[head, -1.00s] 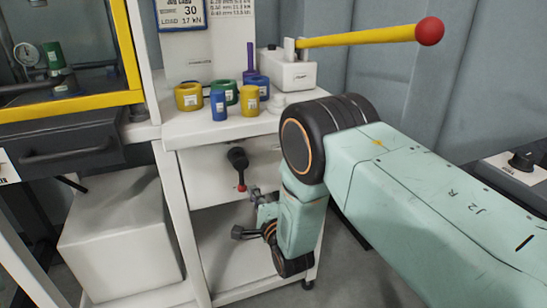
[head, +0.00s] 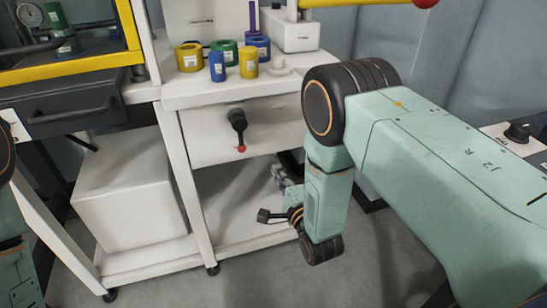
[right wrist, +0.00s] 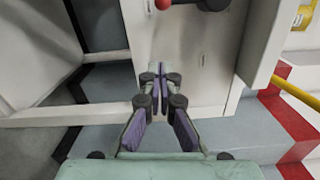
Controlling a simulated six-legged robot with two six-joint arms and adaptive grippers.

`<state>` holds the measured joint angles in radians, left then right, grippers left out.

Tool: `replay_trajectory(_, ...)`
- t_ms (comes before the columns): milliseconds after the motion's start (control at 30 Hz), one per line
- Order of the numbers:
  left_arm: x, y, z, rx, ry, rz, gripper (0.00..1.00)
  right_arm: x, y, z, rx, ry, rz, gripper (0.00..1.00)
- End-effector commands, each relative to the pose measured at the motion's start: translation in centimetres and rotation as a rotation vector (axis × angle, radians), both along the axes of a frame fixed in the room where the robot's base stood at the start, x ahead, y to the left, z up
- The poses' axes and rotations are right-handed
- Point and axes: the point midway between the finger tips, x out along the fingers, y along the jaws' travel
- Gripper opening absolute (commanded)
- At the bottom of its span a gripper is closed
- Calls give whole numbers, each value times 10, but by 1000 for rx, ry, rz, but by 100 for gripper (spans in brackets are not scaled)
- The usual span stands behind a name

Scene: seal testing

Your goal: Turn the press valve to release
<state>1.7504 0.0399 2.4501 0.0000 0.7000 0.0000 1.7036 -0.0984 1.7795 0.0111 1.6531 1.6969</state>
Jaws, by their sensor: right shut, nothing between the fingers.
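The press valve (head: 238,127) is a black lever with a red tip on the white front panel under the worktop. The lever points down, with the red tip lowest. Its red tip also shows at the top edge of the right wrist view (right wrist: 163,4). My right gripper (right wrist: 160,90) is shut and empty, with purple-lined fingers pointing at the white cabinet. In the head view the gripper (head: 281,176) is small and partly hidden by my arm, below and right of the valve, apart from it. My left arm shows at the left edge; its gripper is out of frame.
Blue, green and yellow cylinders and rings (head: 248,62) stand on the worktop (head: 205,95). A white box (head: 130,205) sits on the lower left. The space before the valve is clear.

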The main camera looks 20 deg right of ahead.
Motion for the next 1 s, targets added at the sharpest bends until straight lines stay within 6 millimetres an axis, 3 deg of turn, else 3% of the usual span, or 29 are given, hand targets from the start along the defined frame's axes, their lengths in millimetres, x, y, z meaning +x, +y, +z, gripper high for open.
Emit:
replay_trajectory(233,0,0,7,0,0,0,0,-21,-1,-1,0,1,1,0)
replay_trajectory(767,0,0,6,0,1,0,0,-24,-4,-1,-4,0,1,0)
replay_trajectory(900,0,0,6,0,0,0,0,-24,-4,-6,-102,15,1,0)
replay_trajectory(1000,0,0,6,0,1,0,0,-29,-4,-26,-279,90,13,0)
